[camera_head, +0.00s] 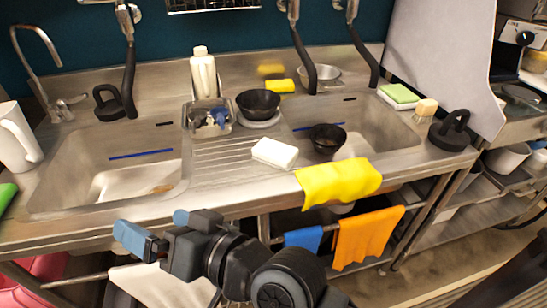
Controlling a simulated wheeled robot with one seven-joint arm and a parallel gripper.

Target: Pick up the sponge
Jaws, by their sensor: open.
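Several sponge-like blocks show in the head view. A white block (275,152) lies on the ridged drainboard between the two basins. A yellow sponge (281,86) lies behind the black bowl near the backsplash. A green and white sponge (398,96) lies on the right back corner of the sink. I cannot tell which one the task means. My gripper (156,228), with blue fingertips, is open in front of the counter's front edge, below and left of the white block. It appears empty and apart from every sponge.
Black bowls (258,103) and (328,137) stand near the drainboard and right basin. A yellow cloth (338,183) drapes over the front edge. A white bottle (203,73), white pitcher (17,138), brush (425,110) and hanging hoses stand around the sink.

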